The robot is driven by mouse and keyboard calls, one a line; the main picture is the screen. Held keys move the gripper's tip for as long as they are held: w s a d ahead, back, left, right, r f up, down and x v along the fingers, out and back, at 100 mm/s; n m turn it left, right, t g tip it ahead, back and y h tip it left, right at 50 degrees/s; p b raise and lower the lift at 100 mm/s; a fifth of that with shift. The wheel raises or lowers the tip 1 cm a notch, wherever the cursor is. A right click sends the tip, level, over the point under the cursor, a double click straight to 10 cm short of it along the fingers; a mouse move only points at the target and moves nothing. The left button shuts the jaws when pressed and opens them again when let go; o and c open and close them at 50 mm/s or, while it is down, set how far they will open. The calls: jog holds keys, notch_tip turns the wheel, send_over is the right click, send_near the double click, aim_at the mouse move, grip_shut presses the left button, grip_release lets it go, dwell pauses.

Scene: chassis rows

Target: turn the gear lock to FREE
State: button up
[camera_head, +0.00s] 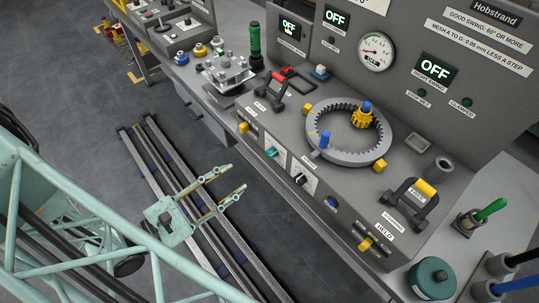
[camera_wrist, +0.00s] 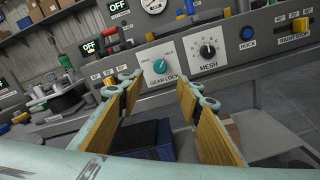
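The gear lock is a teal knob (camera_wrist: 160,66) on a white plate marked GEAR LOCK on the bench's front panel. In the head view the teal knob (camera_head: 271,152) sits left of the black MESH knob (camera_head: 301,179). Small position labels flank the gear lock knob in the wrist view, too small to read surely; which one it points to I cannot tell. My gripper (camera_head: 238,178) is open and empty, in front of the panel and apart from it. In the wrist view its padded fingers (camera_wrist: 168,90) stand either side of the knob's line of sight.
A grey ring gear (camera_head: 380,148) with a yellow pinion (camera_head: 362,117) lies on the bench top above the panel. A blue ROCK button (camera_wrist: 247,34) is right of the MESH knob. Floor rails (camera_head: 165,150) run below; the space between gripper and panel looks clear.

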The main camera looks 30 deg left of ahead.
aim_at(269, 155)
dwell(0.4)
jog(key=shift+b+x, duration=0.85)
jog(key=shift+x, duration=6.05)
jog(key=c, duration=0.9)
